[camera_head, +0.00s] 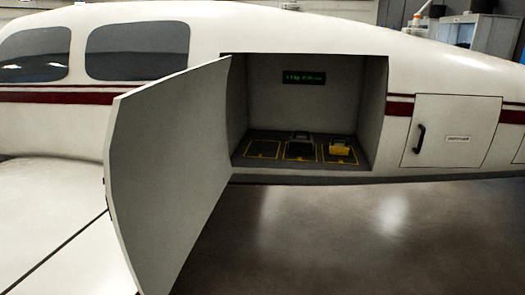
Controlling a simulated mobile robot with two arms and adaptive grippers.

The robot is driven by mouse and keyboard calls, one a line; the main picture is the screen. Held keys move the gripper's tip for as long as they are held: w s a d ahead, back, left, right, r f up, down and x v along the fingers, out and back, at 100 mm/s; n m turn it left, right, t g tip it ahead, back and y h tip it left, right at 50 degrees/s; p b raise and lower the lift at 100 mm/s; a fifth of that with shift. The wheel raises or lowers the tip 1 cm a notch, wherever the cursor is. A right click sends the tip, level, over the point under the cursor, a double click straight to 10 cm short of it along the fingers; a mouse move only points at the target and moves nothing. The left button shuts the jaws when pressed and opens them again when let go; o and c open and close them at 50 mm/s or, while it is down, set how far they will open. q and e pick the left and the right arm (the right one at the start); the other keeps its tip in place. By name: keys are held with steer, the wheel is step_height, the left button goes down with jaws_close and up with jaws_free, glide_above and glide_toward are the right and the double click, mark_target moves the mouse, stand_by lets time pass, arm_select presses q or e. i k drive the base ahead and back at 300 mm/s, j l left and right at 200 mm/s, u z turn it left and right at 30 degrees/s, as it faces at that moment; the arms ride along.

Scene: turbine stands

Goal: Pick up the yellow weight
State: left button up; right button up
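The yellow weight (340,147) is a small block with a handle-like top. It sits on the right marked spot of the floor inside the open compartment (310,110) in the aircraft's side. A dark weight (300,148) with a grey top stands to its left on the middle marked spot. The left marked spot (263,149) looks empty. Neither of my grippers shows in the head view.
The compartment door (175,175) stands wide open to the left, jutting toward me. A wing (50,225) lies at lower left. A shut hatch (452,130) with a black handle is right of the opening. A small green display (304,78) is on the compartment's back wall. The floor (370,235) below is clear.

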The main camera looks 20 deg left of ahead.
mark_target(334, 149)
steer(key=i+l, duration=0.15)
steer(key=i+l+u, duration=0.85)
steer(key=i+l, duration=0.15)
steer(key=l, duration=0.15)
